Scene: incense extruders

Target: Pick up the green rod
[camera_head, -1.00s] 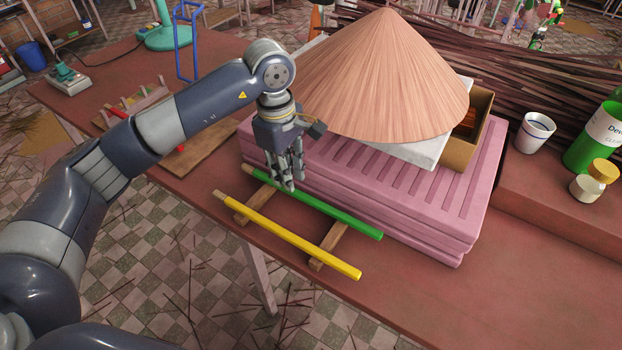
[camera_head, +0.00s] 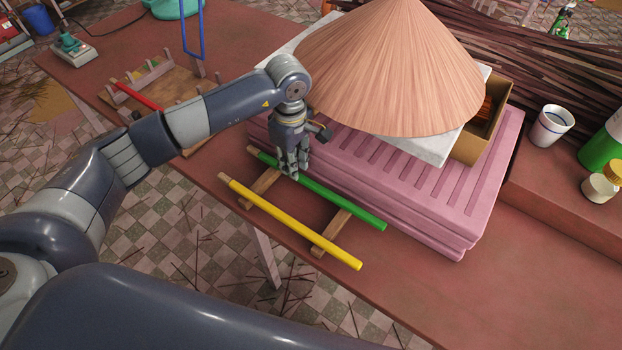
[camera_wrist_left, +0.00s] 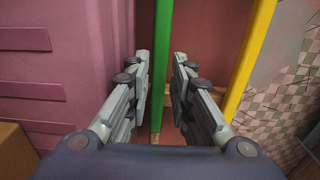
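The green rod (camera_head: 335,203) lies across two short wooden bars, beside the pink slatted stack. My left gripper (camera_head: 290,173) points down over the rod, nearer its far left end. In the left wrist view the green rod (camera_wrist_left: 161,60) runs between the two fingers of my left gripper (camera_wrist_left: 163,80). The fingers are apart, with a narrow gap on the right; the left finger looks very close to the rod or overlaps its edge. I cannot tell whether they touch it. My right gripper is not in view.
A yellow rod (camera_head: 290,221) lies parallel on the same wooden bars (camera_head: 333,232), nearer the table edge. The pink stack (camera_head: 440,205) stands close behind the green rod, with a conical hat (camera_head: 400,75) on top. Table (camera_head: 440,290) to the right is clear.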

